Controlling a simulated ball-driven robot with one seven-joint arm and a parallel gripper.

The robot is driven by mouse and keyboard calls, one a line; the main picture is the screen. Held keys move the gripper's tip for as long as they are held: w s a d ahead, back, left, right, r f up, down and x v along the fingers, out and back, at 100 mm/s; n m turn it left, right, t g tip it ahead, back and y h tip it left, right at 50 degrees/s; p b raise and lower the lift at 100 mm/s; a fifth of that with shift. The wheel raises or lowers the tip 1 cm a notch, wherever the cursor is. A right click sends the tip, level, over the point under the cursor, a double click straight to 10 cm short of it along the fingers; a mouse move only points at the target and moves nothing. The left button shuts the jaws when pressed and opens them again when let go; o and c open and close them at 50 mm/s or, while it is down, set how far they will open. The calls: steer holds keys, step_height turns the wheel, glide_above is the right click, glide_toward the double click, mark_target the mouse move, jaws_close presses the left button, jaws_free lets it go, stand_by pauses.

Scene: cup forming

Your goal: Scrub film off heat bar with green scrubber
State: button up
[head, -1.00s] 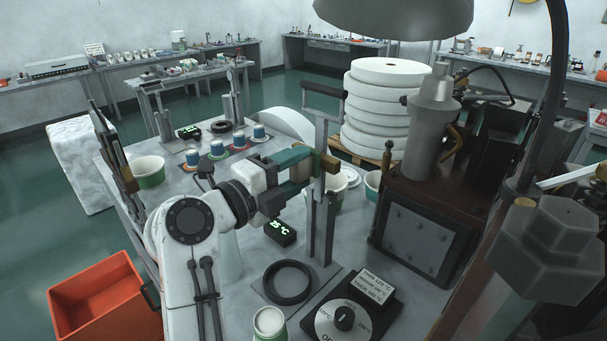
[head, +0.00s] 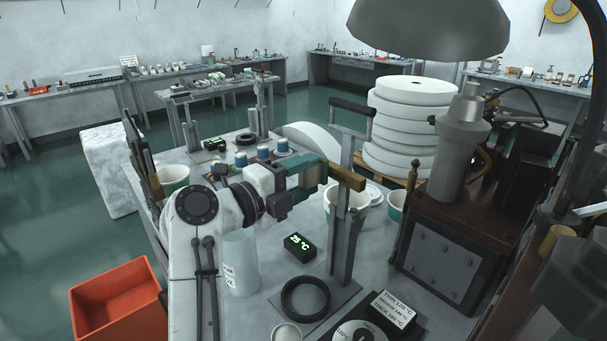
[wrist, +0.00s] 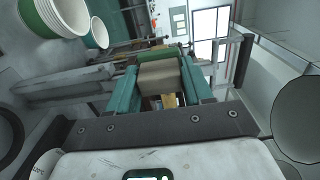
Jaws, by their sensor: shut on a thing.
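My gripper (head: 318,174) has teal fingers and reaches right to the upright press stand (head: 345,235). In the wrist view, the gripper (wrist: 160,80) is shut on the scrubber, a tan block (wrist: 158,76) with a green pad (wrist: 160,54) at its far side. In the head view, the fingers mostly hide the scrubber. A brass-coloured bar (head: 347,178), likely the heat bar, sits on the stand just beyond the fingertips. I cannot tell whether the pad touches it. No film can be made out.
A display (head: 300,246) reading 25 °C and a black ring (head: 305,299) are below the arm. A dial box (head: 362,331) stands at the front. A brown machine (head: 440,240) blocks the right.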

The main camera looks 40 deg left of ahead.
steer(key=shift+d+r+p, duration=0.2)
steer(key=shift+d+p, duration=1.35)
steer(key=shift+p, duration=0.15)
steer(key=shift+s+d+f+p, duration=0.1)
steer(key=shift+d+f+p, duration=0.05)
steer(key=shift+d+p, duration=0.2)
